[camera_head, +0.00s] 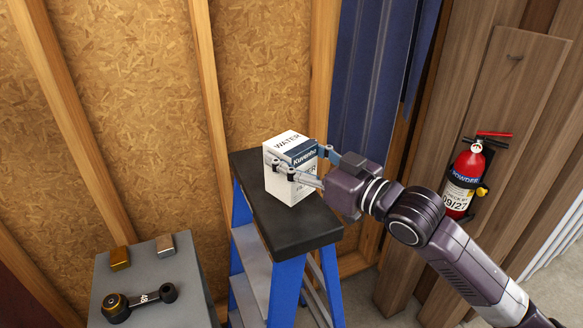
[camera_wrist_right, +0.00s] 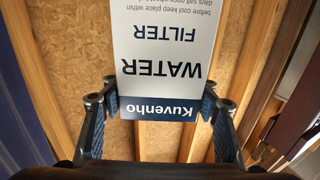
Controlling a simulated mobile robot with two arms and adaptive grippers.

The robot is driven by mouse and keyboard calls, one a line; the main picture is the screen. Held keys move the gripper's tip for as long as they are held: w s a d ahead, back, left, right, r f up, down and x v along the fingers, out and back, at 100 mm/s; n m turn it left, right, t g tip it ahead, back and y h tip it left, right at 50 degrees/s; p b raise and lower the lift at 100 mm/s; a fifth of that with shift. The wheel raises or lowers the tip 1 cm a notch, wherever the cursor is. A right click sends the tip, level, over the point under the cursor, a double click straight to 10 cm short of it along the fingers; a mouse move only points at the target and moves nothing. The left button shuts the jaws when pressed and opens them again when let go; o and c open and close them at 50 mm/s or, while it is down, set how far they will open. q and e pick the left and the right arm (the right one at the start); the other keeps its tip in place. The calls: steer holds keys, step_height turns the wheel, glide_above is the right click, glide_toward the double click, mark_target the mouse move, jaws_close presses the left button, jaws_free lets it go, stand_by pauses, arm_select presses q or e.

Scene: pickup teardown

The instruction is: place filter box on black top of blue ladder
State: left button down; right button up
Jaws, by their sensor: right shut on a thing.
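The filter box (camera_head: 285,183) is white with a dark blue band and the words "WATER" and "Kuvenho". It stands upright at the far part of the black top (camera_head: 305,230) of the blue ladder (camera_head: 287,290). Its base looks to be on or just above that top; I cannot tell if it touches. My right gripper (camera_head: 302,160) comes from the right, with its fingers shut on two sides of the box. In the right wrist view the box (camera_wrist_right: 165,65) sits between the fingertips (camera_wrist_right: 160,92). My left gripper is not in view.
A grey cabinet top (camera_head: 190,300) at lower left holds a gold block (camera_head: 119,258), a beige block (camera_head: 165,245) and a dark rod-like part (camera_head: 138,300). A red fire extinguisher (camera_head: 463,180) is at right by wood panels. A particle-board wall (camera_head: 260,70) stands behind the ladder.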

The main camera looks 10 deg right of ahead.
steer(key=shift+a+f+p, duration=0.1)
steer(key=shift+f+p, duration=0.2)
steer(key=shift+f, duration=1.7)
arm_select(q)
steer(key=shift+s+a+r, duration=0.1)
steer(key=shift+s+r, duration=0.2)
arm_select(e)
steer(key=o, duration=1.6)
steer(key=shift+f, duration=0.2)
steer(key=shift+c, duration=0.2)
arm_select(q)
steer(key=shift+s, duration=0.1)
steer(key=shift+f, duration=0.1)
